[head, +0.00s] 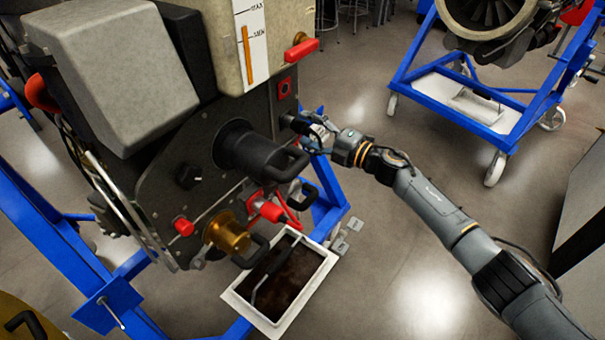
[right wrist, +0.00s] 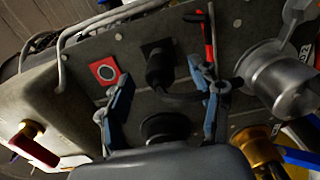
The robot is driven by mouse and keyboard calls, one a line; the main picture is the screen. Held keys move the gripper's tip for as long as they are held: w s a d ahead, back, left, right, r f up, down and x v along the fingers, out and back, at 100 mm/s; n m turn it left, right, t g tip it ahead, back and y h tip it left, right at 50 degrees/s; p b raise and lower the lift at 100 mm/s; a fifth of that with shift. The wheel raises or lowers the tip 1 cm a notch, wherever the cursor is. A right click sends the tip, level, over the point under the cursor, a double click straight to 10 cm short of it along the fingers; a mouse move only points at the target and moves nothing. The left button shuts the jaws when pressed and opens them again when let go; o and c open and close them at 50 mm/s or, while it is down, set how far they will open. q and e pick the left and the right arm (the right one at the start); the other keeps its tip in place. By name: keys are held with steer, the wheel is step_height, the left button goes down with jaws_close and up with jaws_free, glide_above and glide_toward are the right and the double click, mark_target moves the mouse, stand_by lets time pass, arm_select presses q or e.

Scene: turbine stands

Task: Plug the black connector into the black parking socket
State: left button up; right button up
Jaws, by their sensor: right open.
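A large black connector (head: 252,150) with a handle loop projects from the dark panel in the head view. My right gripper (head: 306,128) is just right of it, close to the panel. In the right wrist view the open fingers of my right gripper (right wrist: 164,78) stand apart on either side of a black cylindrical fitting (right wrist: 158,60), with nothing visibly clamped. A second round black fitting (right wrist: 165,124) shows nearer the wrist. I cannot tell which of these is the parking socket. My left gripper is out of view.
A red-capped plug (head: 267,210) and a brass fitting (head: 228,236) project below the connector. A white tray (head: 325,272) with dark contents lies under the panel. A blue wheeled stand (head: 400,75) is at the back right. The floor between is clear.

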mark_target(307, 128)
steer(key=shift+s+d+r+p, duration=0.1)
steer(key=shift+s+d+p, duration=0.25)
steer(key=shift+d, duration=0.25)
steer(key=shift+p+v, duration=0.5)
steer(key=shift+v, duration=0.5)
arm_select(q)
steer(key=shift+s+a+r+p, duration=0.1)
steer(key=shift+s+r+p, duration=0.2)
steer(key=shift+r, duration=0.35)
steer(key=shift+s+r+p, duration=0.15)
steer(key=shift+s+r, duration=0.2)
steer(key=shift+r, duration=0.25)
arm_select(e)
steer(key=shift+v, duration=1.2)
